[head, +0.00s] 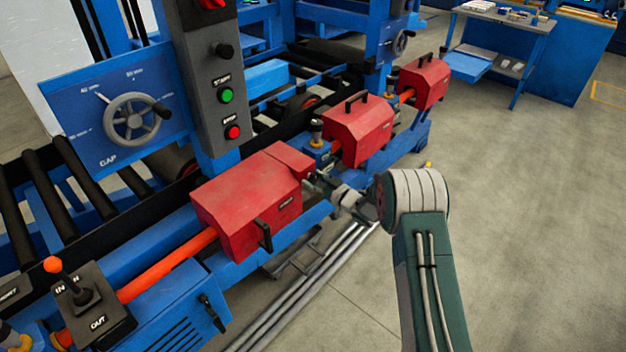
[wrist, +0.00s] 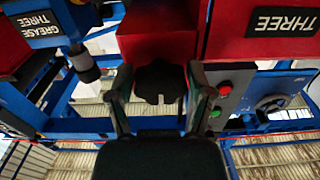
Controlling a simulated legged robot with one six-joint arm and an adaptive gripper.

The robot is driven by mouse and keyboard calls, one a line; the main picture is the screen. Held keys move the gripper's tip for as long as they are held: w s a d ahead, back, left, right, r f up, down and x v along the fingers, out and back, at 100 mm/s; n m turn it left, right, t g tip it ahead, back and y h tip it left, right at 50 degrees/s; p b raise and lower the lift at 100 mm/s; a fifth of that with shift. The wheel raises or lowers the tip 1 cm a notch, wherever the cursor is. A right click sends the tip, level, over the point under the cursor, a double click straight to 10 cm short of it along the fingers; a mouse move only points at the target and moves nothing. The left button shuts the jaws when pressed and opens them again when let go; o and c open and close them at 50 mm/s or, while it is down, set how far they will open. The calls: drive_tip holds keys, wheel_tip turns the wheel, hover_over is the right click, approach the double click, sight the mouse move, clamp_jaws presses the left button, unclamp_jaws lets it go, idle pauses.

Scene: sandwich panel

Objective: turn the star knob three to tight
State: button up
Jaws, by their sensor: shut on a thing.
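The black star knob three (wrist: 158,80) sits between the two fingers of my gripper (wrist: 158,92) in the wrist view, under a red housing (wrist: 158,35). The fingers are shut on it, one on each side. A pale slot or mark shows on the knob's lower edge. In the head view my gripper (head: 313,182) reaches the right end of the nearest red guard box (head: 245,198). The knob itself cannot be made out there. A label reading THREE (wrist: 284,22) is on a red cover in the wrist view.
A block labelled GREASE THREE (wrist: 42,24) is close to the left of my gripper. Two more red guards (head: 358,130) (head: 424,82) stand along the blue machine. A control post (head: 222,95) and handwheel (head: 130,118) are behind. Long rails (head: 310,290) lie on the floor; floor to the right is clear.

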drive_tip(key=shift+d+f, duration=0.1)
drive_tip(key=shift+f, duration=0.05)
drive_tip(key=o, duration=1)
drive_tip(key=shift+c, duration=0.2)
drive_tip(key=shift+o, duration=0.8)
drive_tip(key=shift+d, duration=0.1)
drive_tip(key=shift+r, duration=0.2)
drive_tip(key=v, duration=1.2)
drive_tip(key=shift+f, duration=0.1)
